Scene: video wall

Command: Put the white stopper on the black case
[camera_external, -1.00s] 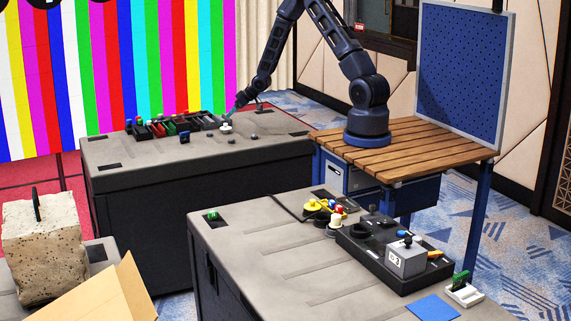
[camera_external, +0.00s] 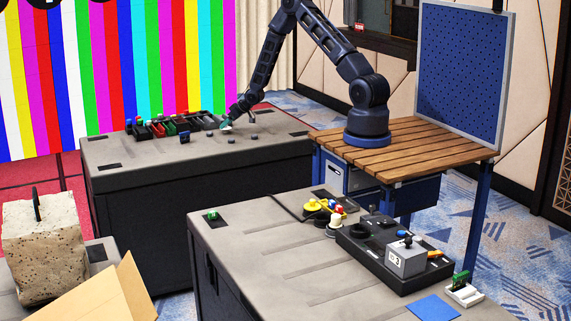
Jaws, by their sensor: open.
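A small white piece, which looks like the white stopper (camera_external: 226,129), lies on the far grey table (camera_external: 270,145). My gripper (camera_external: 229,122) is open and low over it, with the fingers around or just above it; I cannot tell if they touch it. The fingers hide part of the piece. A long black case (camera_external: 166,131) with red, green and blue items stands just left of my gripper on the same table. A second black case (camera_external: 372,257), with a grey box on it, lies on the near table; I cannot tell which case the task names.
Small dark knobs (camera_external: 257,138) lie right of my gripper. The near table (camera_external: 270,235) holds yellow pieces (camera_external: 313,205), a white-and-black piece (camera_external: 334,226) and a blue sheet (camera_external: 433,307). A stone block (camera_external: 40,245) stands at left.

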